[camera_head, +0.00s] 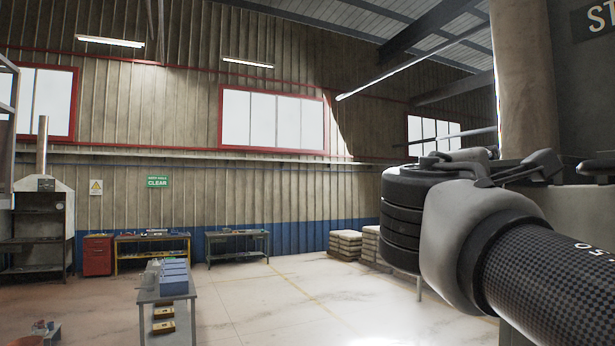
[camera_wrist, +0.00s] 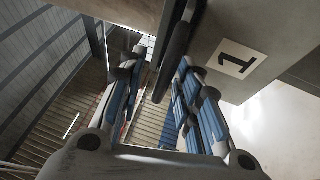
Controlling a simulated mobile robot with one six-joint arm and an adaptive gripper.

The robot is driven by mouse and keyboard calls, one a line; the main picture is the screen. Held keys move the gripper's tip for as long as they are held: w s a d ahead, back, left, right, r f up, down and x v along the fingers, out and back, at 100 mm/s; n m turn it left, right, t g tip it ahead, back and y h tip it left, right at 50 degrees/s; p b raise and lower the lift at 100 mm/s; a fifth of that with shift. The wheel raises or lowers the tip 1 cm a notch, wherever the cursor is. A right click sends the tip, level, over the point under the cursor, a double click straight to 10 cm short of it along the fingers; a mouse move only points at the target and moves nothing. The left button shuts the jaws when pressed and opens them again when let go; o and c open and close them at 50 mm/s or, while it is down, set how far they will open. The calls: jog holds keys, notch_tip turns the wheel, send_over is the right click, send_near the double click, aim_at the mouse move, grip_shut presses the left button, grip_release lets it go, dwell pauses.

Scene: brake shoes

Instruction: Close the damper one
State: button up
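In the wrist view my gripper (camera_wrist: 160,62) has its two blue-padded fingers spread apart. A dark, rounded bar (camera_wrist: 176,52), which looks like the handle of damper one, runs between the fingertips, nearer the right finger. I cannot tell whether a finger touches it. A white plate with a black "1" (camera_wrist: 237,58) is on the grey surface just right of the bar. In the head view my gripper (camera_head: 548,166) is at the right, in front of grey structure, its fingers pointing right. The bar cannot be made out clearly there.
A thick grey column (camera_head: 532,75) and a dark sign (camera_head: 594,20) with cut-off letters stand at the right. A table with grey-blue boxes (camera_head: 173,278), a workbench (camera_head: 238,236) and stacked sacks (camera_head: 345,243) are farther off. The middle floor is clear.

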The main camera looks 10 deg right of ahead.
jog(key=shift+w, duration=0.1)
jog(key=v, duration=1.2)
jog(key=shift+w+a+r+m+g+p, duration=1.3)
jog(key=shift+a+r+m+g+p, duration=1.6)
jog(key=shift+g, duration=1.2)
jog(key=x, duration=1.6)
jog(key=shift+f, duration=0.3)
grip_shut()
